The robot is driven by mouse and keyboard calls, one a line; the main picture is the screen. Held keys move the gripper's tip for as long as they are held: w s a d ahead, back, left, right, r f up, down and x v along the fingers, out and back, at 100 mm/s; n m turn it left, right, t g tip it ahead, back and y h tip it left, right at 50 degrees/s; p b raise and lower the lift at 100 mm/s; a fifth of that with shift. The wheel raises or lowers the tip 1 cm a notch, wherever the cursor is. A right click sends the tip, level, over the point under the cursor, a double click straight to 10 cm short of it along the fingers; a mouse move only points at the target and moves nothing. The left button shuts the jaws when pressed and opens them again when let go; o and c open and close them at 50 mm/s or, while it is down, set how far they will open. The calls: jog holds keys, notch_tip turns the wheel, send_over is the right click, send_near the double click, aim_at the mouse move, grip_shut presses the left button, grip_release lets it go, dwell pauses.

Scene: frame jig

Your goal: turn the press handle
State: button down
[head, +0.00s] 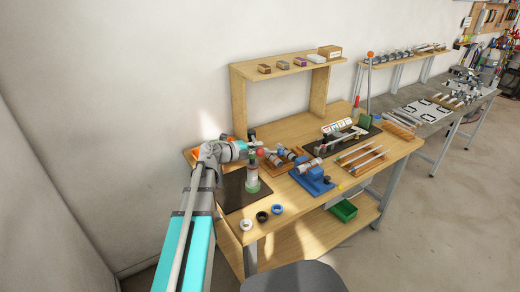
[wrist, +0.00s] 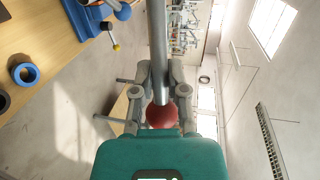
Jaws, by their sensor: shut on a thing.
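The press handle is a grey metal bar (wrist: 157,45) with a red ball knob (wrist: 162,116) at its end in the wrist view. My gripper (wrist: 160,92) is shut on the bar just beside the knob, one finger on each side. In the head view my gripper (head: 253,151) is at the left end of the bench, and the red knob (head: 261,152) shows at its tip. Below it a small upright column with a green band (head: 252,181) stands on a dark mat (head: 233,196). The handle's joint to the press is hidden.
A blue fixture (head: 313,181) stands right of the mat, also in the wrist view (wrist: 84,18). Several rings, including a blue one (head: 277,209), lie at the front edge. A shelf (head: 285,67) rises behind.

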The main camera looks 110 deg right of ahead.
jog(key=c, duration=0.6)
grip_release()
jog(key=shift+d, duration=0.1)
jog(key=shift+c, duration=0.2)
